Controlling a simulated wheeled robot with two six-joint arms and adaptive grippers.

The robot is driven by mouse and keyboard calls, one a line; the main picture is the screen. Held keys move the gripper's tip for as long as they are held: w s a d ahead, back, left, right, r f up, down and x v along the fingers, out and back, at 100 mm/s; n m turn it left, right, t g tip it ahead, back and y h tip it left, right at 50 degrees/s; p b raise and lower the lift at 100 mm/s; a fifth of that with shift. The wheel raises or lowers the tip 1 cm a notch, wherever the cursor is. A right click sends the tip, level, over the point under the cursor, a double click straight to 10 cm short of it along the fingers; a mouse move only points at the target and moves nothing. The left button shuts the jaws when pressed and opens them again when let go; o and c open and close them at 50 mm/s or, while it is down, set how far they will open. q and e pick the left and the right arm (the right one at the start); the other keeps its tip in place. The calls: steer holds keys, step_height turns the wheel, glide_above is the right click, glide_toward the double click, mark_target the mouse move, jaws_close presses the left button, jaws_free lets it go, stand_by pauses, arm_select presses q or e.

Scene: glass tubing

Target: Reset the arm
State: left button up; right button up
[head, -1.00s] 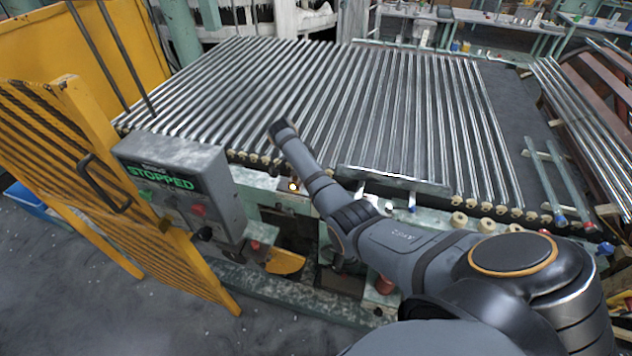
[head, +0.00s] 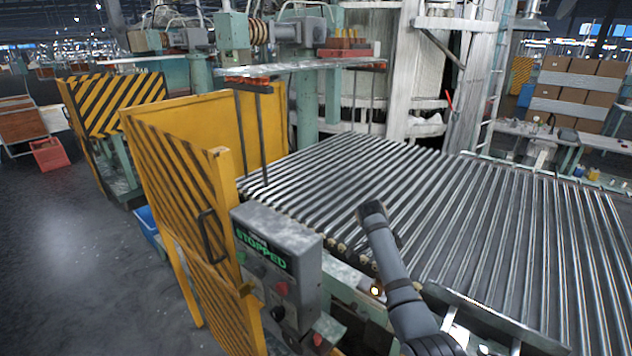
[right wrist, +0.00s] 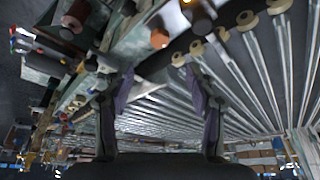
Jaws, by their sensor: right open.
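My right arm (head: 403,300) comes in from the bottom right of the head view. Its dark end (head: 374,212) is over the front edge of the roller table (head: 400,170), right of the control box. The fingers cannot be made out there. In the right wrist view my right gripper (right wrist: 159,78) is open, with its two dark purple-grey fingers apart and nothing between them. Metal tubes or rollers (right wrist: 245,85) with pale end caps lie beyond the fingers. My left gripper is not in view.
A grey control box (head: 280,265) with a green STOPPED display stands at the table's front left corner. A yellow striped guard gate (head: 195,220) is beside it. A yellow panel (head: 205,125) and machinery stand behind. Open grey floor (head: 75,255) is at the left.

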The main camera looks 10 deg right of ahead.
steer(key=s+a+f+n+t+y, duration=0.1)
steer(key=s+a+f+n+t, duration=0.1)
steer(key=s+f+n, duration=0.9)
steer(key=s+a+r+n+t+y, duration=0.1)
steer(key=s+a+r+n, duration=0.2)
steer(key=s, duration=0.6)
steer(key=s+a+r+n+t+y, duration=0.1)
steer(key=s+a+n, duration=0.3)
steer(key=s, duration=0.5)
steer(key=s+d+f+n+g+b, duration=0.1)
steer(key=d+f+b, duration=0.1)
steer(key=f, duration=1.3)
steer(key=s+d+f+b, duration=0.2)
steer(key=f, duration=1.2)
steer(key=s+f+g+b, duration=0.1)
steer(key=s+f+b, duration=0.1)
steer(key=s+f, duration=1.6)
steer(key=shift+d+f+y, duration=0.3)
steer(key=shift+d+f, duration=0.1)
steer(key=shift+f, duration=0.45)
